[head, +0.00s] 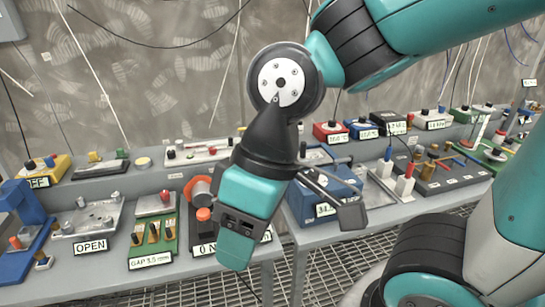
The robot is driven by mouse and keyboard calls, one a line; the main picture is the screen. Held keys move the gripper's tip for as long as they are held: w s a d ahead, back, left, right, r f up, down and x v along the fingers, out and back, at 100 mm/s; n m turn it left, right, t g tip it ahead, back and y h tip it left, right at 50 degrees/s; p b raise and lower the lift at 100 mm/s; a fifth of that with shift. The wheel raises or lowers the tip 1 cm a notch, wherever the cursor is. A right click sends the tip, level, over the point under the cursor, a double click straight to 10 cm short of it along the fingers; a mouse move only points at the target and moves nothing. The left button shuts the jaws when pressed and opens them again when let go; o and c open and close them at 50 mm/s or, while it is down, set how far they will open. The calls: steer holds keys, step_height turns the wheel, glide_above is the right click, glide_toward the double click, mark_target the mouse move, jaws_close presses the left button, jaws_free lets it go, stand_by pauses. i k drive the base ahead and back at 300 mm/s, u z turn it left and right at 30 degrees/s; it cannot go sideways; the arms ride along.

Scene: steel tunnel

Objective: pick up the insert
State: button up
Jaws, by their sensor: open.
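My gripper (297,222) hangs in front of the benches, with its jaws spread and nothing seen between them. I cannot tell for sure which small part is the insert. Brass pieces (153,233) stand upright on a green plate labelled "GAP 3.5 mm" at the lower left. A red-and-white piece (405,181) and a blue-and-white piece (385,165) stand on a metal plate to the right of my gripper. My gripper and forearm hide part of the bench behind them, including part of a blue box (305,206).
A metal plate (91,218) labelled "OPEN" and a blue fixture (22,205) stand on the left bench. Several red, blue and green boxes line the rear shelf. Floor grating (325,272) shows below.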

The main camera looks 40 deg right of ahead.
mark_target(310, 154)
steer(key=z, duration=0.25)
steer(key=i, duration=1)
steer(key=z, duration=0.55)
